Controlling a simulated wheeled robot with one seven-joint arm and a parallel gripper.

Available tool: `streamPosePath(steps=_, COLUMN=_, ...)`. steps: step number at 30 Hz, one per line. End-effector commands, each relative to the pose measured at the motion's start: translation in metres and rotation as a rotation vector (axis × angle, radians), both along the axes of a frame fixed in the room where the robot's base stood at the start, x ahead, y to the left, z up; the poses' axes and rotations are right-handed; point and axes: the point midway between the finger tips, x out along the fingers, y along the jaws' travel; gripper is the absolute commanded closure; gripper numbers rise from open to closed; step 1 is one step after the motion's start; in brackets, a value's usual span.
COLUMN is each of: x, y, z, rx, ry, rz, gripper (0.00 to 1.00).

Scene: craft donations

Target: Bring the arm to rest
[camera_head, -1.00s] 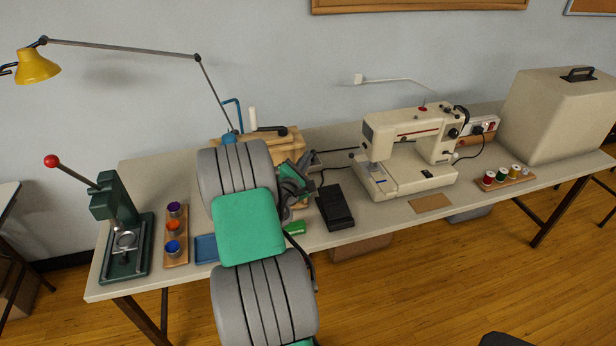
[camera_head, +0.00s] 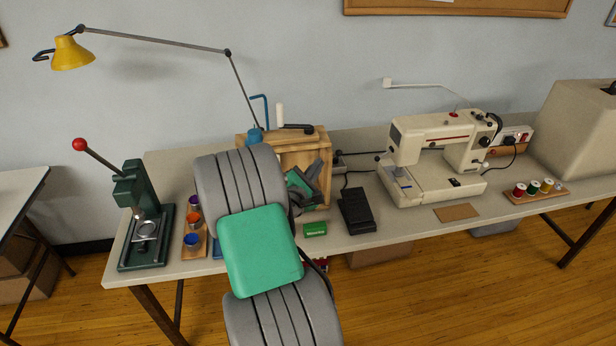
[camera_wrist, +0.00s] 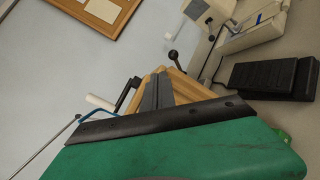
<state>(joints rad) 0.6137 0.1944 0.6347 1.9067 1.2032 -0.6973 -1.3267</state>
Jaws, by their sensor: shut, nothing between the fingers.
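My arm spans the left middle of the head view, grey and green, in front of the table (camera_head: 370,228). My gripper (camera_head: 318,172) is small there, at the arm's far end, in front of a wooden box (camera_head: 318,142). In the wrist view my gripper (camera_wrist: 159,80) points up the picture with its two grey fingers together and nothing between them. The wooden box (camera_wrist: 184,88) shows behind the fingertips; I cannot tell whether they touch it.
A black foot pedal (camera_head: 357,211) and a small green box (camera_head: 315,229) lie right of my arm. A sewing machine (camera_head: 435,150) stands further right. A green press (camera_head: 135,190) and small cups (camera_head: 193,222) stand left. A yellow lamp (camera_head: 70,54) reaches over the back.

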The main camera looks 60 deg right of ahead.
Motion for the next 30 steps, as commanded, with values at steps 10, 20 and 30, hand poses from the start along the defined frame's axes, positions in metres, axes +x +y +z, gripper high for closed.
streamPosePath(steps=10, x=-0.003, y=0.058, z=0.030, rx=0.002, ry=-0.001, rz=0.003, gripper=1.00)
streamPosePath(steps=20, x=-0.046, y=0.061, z=-0.016, rx=0.201, ry=-0.395, rz=-0.215, gripper=1.00)
streamPosePath(steps=30, x=-0.104, y=0.254, z=-0.190, rx=0.921, ry=-0.862, rz=-1.107, gripper=1.00)
